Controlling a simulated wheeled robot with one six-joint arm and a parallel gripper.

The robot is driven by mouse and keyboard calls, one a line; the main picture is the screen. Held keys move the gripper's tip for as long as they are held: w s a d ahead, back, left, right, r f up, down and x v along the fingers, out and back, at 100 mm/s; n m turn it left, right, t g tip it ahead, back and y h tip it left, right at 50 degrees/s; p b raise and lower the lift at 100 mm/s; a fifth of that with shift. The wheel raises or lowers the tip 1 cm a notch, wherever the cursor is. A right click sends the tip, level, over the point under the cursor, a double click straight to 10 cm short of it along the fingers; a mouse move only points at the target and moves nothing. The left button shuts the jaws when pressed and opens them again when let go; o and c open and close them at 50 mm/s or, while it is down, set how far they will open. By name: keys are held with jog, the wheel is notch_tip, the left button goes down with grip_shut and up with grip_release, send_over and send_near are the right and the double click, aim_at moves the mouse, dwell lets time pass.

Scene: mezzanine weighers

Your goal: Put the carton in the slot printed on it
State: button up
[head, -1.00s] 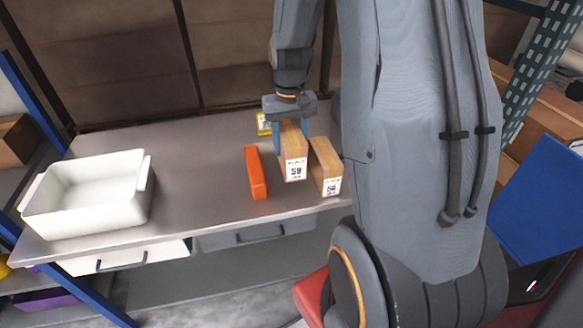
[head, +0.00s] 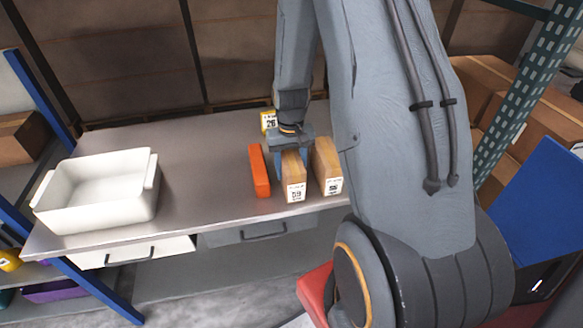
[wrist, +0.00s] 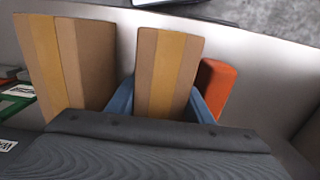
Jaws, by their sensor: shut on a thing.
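My gripper (head: 291,154) is shut on a brown carton (head: 294,187) with a tan tape stripe and a white label that seems to read 59. In the wrist view the held carton (wrist: 168,65) sits between the blue fingers. It is upright in the gap between an orange block (head: 259,171) on its left and another carton (head: 328,166), labelled about 56, on its right. In the wrist view the orange block (wrist: 216,85) is close on the right, the other carton (wrist: 70,60) apart on the left. I cannot tell whether the held carton's base touches the table.
The grey table (head: 190,165) is bare left of the orange block. A white bin (head: 95,225) stands at its left end. A yellow sign reading about 26 (head: 268,122) stands behind the gripper. A blue-green rack post (head: 512,85) rises at the right.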

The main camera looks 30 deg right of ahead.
jog(key=o, duration=1)
jog(key=shift+f, duration=0.15)
jog(key=shift+c, duration=0.2)
jog(key=o, duration=0.4)
jog(key=shift+o, duration=0.2)
